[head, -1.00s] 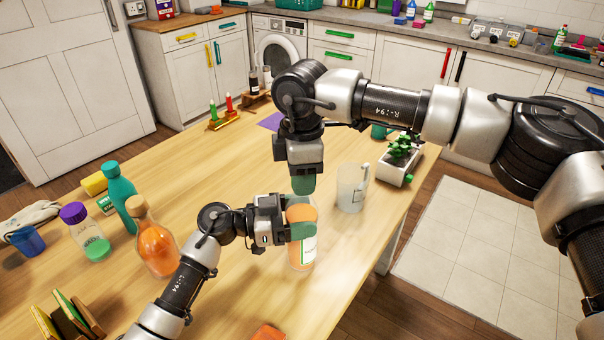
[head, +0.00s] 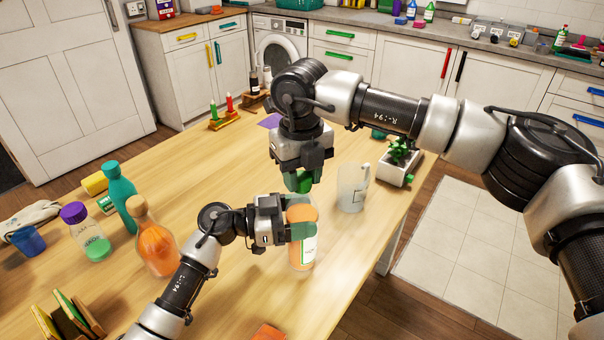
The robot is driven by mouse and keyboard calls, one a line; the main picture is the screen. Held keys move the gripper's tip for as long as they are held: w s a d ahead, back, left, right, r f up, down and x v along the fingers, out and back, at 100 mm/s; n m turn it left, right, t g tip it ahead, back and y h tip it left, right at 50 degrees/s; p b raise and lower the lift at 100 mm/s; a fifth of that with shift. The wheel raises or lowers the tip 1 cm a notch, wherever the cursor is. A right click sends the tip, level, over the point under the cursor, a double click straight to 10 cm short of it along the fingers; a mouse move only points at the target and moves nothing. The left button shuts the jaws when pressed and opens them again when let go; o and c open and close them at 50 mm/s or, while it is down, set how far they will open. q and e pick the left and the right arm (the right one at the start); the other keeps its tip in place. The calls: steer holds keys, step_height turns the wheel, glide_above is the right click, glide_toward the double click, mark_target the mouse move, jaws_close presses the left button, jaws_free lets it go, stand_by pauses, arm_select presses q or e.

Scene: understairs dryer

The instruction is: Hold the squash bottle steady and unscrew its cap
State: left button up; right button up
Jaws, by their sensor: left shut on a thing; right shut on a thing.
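The squash bottle (head: 303,255), orange with a pale label, stands upright on the wooden table. My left gripper (head: 300,230) is shut around its upper body from the left, and its pad covers part of the bottle. My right gripper (head: 303,184) points down directly above the bottle and is shut on the green cap (head: 304,183), which shows partly between its fingers. Whether the cap is still on the bottle's neck or lifted off it, I cannot tell.
A clear jug (head: 352,188) stands close right of the bottle, with a white planter (head: 398,168) behind it. Left are another orange bottle (head: 157,246), a teal bottle (head: 119,195) and a purple-lidded bottle (head: 88,235). An orange item (head: 268,333) lies at the front edge.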

steer(key=n, duration=1.1)
steer(key=shift+n, duration=0.3)
steer(key=n, duration=0.4)
steer(key=shift+n, duration=0.3)
steer(key=n, duration=0.4)
steer(key=shift+r+n, duration=0.1)
steer(key=shift+n, duration=0.2)
steer(key=n, duration=1.1)
steer(key=shift+n, duration=0.3)
steer(key=shift+d, duration=0.1)
steer(key=shift+r, duration=0.2)
steer(key=shift+r, duration=0.9)
